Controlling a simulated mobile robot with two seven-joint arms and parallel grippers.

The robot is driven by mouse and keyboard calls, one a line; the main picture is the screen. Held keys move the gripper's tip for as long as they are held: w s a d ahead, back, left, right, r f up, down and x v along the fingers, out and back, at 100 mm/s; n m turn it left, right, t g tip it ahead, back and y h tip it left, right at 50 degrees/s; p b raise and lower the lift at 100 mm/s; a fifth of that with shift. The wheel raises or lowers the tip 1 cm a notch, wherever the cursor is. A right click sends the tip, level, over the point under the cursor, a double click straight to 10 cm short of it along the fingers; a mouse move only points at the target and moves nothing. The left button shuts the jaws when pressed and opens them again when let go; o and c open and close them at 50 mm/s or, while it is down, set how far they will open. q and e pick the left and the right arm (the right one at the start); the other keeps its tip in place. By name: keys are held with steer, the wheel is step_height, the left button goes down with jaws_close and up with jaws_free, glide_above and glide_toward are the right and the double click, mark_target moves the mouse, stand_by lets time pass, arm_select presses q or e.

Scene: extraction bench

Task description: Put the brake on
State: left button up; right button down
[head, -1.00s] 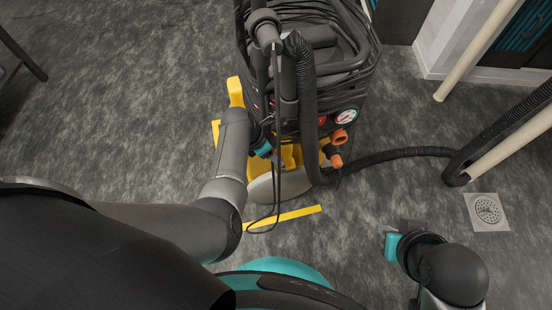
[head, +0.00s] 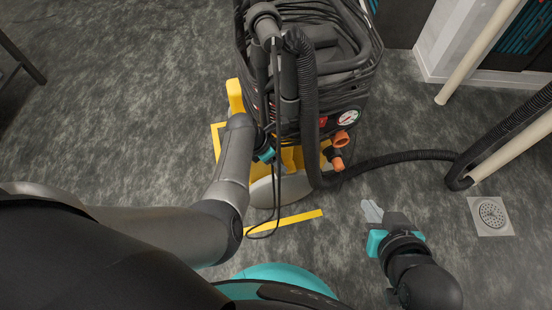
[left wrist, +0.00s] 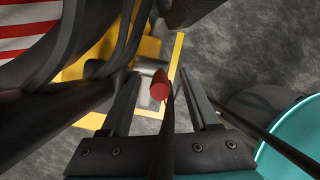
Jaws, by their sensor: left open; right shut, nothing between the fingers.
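The extraction machine (head: 345,85) stands upright on the floor, black with a yellow base (head: 292,158). In the left wrist view a red round-ended lever (left wrist: 160,88), perhaps the brake, shows beyond the open fingers of my left gripper (left wrist: 158,88). The lever appears between the fingers; I cannot tell whether either touches it. A dark cable (left wrist: 171,125) runs across the middle of that view. In the head view my left gripper's fingers are hidden at the machine's lower left side. My right gripper (head: 371,210) is shut and empty, above the floor right of the base.
A black hose (head: 405,155) runs right from the machine to a pale pipe (head: 515,143). Orange fittings (head: 338,145) stick out at the machine's lower right. Yellow tape (head: 285,222) lies on the floor in front. A floor drain (head: 490,214) is at right. The left floor is open.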

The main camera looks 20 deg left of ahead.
arm_select(q)
steer(key=shift+c, duration=0.2)
jaws_close()
stand_by(1.1)
